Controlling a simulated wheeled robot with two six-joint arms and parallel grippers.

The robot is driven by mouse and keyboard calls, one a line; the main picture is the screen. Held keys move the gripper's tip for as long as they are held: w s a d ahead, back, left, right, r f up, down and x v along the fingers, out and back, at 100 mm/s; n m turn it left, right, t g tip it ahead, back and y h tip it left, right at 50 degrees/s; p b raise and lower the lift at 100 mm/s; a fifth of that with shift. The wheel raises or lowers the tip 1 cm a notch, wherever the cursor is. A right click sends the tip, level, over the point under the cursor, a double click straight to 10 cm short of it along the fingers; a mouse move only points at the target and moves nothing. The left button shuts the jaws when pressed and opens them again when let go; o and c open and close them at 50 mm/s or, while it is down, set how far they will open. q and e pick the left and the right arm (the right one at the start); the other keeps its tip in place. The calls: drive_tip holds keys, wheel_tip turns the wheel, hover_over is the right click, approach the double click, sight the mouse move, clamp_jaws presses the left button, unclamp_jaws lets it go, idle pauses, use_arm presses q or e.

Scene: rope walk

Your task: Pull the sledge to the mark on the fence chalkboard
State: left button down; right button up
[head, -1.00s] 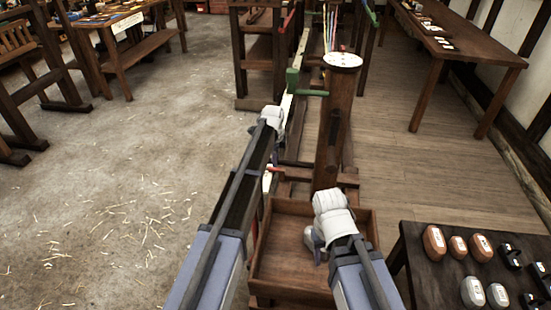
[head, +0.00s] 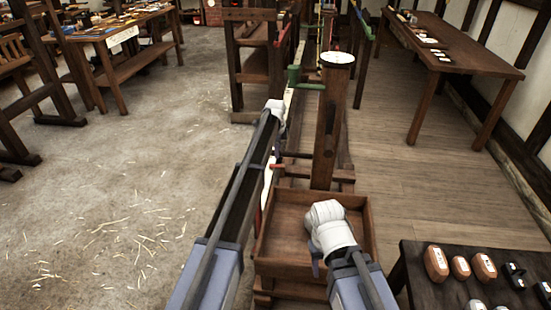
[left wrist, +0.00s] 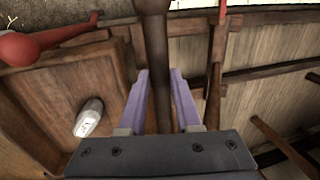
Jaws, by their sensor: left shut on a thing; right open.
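What looks like the sledge is a dark wooden tray (head: 262,238) on a low frame, with an upright post (head: 327,140) with a pale round top at its far end. My left gripper (head: 281,130) is left of the post. In the left wrist view its purple fingers (left wrist: 160,78) are shut on a dark bar (left wrist: 161,50); which part this is I cannot tell. My right gripper (head: 316,258) is open over the tray and hides part of it. A pale strip (head: 266,190) runs along the left side. I cannot make out a chalkboard mark.
A dark table (head: 410,275) with brown and dark blocks stands at front right. A long table (head: 455,58) stands at back right, a workbench (head: 105,40) at back left. A green handle (head: 294,76) is beyond my left gripper. The floor at left is open, with scattered straw.

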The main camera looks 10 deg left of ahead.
use_arm(q)
drive_tip(key=shift+w, duration=0.4)
drive_tip(key=c, duration=0.6)
unclamp_jaws()
drive_tip(key=shift+s, duration=0.15)
drive_tip(key=shift+r, duration=0.15)
drive_tip(key=r+p, duration=0.2)
drive_tip(key=s+r+p, duration=0.1)
drive_tip(key=r+p, duration=0.4)
drive_tip(key=shift+s+r+p, duration=0.2)
drive_tip(key=shift+s+p, duration=0.05)
drive_tip(key=shift+p, duration=0.1)
